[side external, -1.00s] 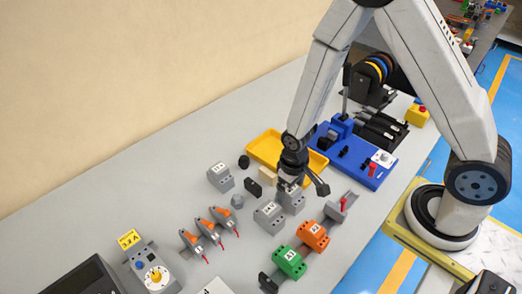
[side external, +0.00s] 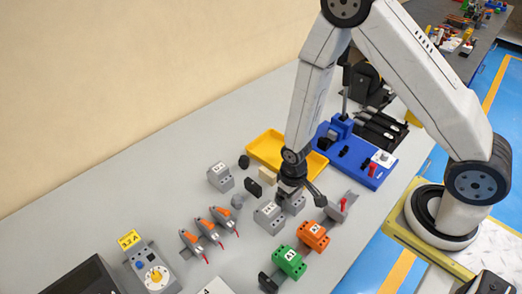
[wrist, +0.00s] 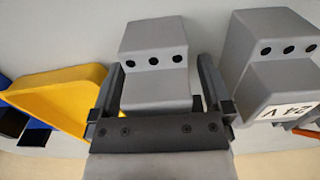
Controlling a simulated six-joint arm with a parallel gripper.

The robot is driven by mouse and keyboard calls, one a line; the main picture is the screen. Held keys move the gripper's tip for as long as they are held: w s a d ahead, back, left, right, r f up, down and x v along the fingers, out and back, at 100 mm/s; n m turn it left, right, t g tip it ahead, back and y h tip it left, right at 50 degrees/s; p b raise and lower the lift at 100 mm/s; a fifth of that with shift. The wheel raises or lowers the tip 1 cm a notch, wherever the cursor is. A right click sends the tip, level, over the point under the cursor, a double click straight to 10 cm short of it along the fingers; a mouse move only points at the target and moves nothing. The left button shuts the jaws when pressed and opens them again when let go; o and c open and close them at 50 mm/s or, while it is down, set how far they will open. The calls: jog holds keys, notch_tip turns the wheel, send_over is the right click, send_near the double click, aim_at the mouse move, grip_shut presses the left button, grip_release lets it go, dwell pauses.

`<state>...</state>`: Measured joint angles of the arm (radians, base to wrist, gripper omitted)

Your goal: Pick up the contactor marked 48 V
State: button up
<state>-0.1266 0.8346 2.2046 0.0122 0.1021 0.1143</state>
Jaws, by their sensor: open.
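My gripper (side external: 287,197) is open over a grey contactor (side external: 298,205) in the middle of the bench. In the wrist view my gripper's fingers (wrist: 160,85) stand on either side of this grey contactor (wrist: 156,70), with small gaps beside it. Its label is hidden by my gripper. Close beside it is another grey contactor (side external: 269,218), marked 24 V in the wrist view (wrist: 279,70). A third grey contactor (side external: 221,178) stands farther back to the left; its label is too small to read. I read 48 V on none of them.
A yellow tray (side external: 262,146) lies behind my gripper, also at left in the wrist view (wrist: 60,92). Green (side external: 290,262) and orange (side external: 313,236) blocks sit on a rail in front. A blue bender base (side external: 372,172) is at right.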

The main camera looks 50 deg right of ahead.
grip_shut()
jog(key=shift+r, duration=0.25)
jog(key=shift+r, duration=4.8)
